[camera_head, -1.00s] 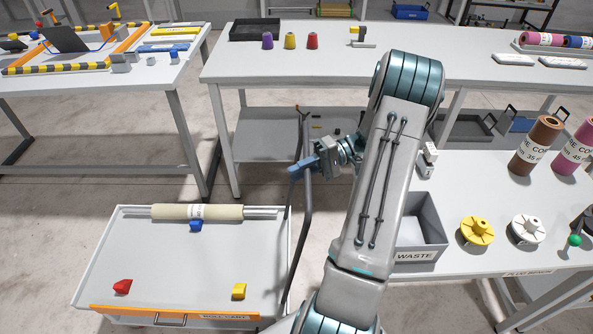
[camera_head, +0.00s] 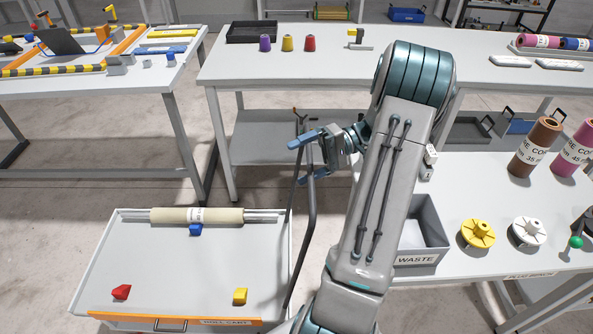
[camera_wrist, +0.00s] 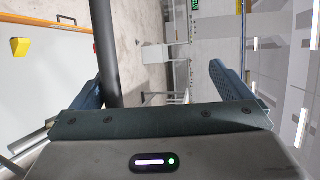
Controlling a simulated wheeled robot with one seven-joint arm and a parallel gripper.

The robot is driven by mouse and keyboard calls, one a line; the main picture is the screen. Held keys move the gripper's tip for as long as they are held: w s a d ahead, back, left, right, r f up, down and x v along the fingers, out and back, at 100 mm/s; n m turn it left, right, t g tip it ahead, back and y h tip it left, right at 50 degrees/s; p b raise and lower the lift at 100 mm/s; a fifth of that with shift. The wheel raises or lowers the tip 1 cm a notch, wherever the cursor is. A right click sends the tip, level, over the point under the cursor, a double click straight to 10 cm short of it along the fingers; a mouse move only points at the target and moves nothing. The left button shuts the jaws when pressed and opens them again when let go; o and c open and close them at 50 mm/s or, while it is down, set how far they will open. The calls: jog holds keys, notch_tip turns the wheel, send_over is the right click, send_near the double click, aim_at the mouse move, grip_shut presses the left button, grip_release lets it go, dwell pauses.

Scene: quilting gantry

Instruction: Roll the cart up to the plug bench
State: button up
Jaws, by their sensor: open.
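The roll cart (camera_head: 88,290) is a white tray cart with an orange front edge at the lower left. Its dark handle bar (camera_head: 310,215) rises along its right side. My gripper (camera_head: 300,157) is open at the upper part of this handle. In the wrist view the bar (camera_wrist: 104,45) passes between my spread fingers, close to the left one; I cannot tell whether they touch. The plug bench (camera_head: 470,275) is the grey-white table at the right, its front label partly legible. The cart stands left of it, with my arm between them.
On the cart lie a cream roll (camera_head: 170,215), a red block (camera_head: 121,292), a yellow block (camera_head: 240,296) and a blue piece (camera_head: 196,230). A waste bin (camera_head: 420,245) and spools stand on the plug bench. Another long table (camera_head: 330,70) stands behind.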

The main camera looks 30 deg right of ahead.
jog(key=shift+o, duration=0.2)
jog(key=s+d+r, duration=0.5)
jog(key=shift+s+d+r, duration=0.25)
jog(key=shift+s+r, duration=0.05)
jog(key=shift+r, duration=0.1)
jog(key=shift+s+d+r+t, duration=0.15)
jog(key=shift+s+d+r, duration=0.1)
jog(key=shift+s, duration=0.25)
jog(key=shift+s+d+r+t, duration=0.15)
jog(key=shift+s+d, duration=0.1)
jog(key=shift+s, duration=0.25)
jog(key=c, duration=1)
jog(key=shift+o, duration=0.2)
jog(key=shift+s+a+f+b, duration=0.15)
jog(key=shift+s+a+b, duration=0.05)
jog(key=shift+s+b, duration=0.15)
